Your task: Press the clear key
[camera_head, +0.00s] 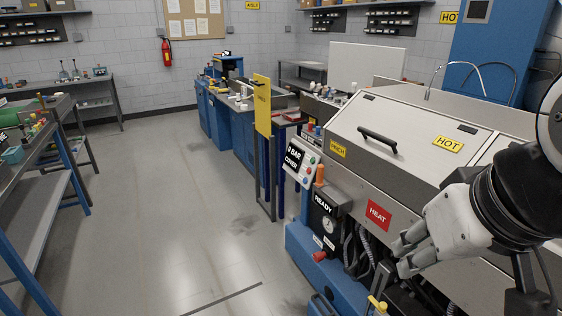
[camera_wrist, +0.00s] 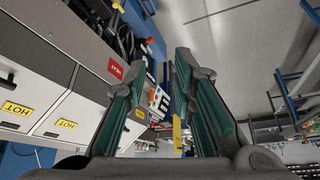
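A tilted control panel (camera_head: 301,163) stands at the near left end of the grey machine, with a screen reading "0 BAR COVER" and several coloured buttons on its right side. The button labels are too small to read, so I cannot tell which is the clear key. In the wrist view the panel (camera_wrist: 160,101) shows partly between my fingers, beyond them. My gripper (camera_head: 400,258) is in front of the machine, right of and apart from the panel. In the wrist view my gripper (camera_wrist: 160,62) has its two fingers spread, with nothing between them.
The machine's lid (camera_head: 410,135) has a black handle and yellow HOT labels. A yellow board (camera_head: 262,105) stands behind the panel.

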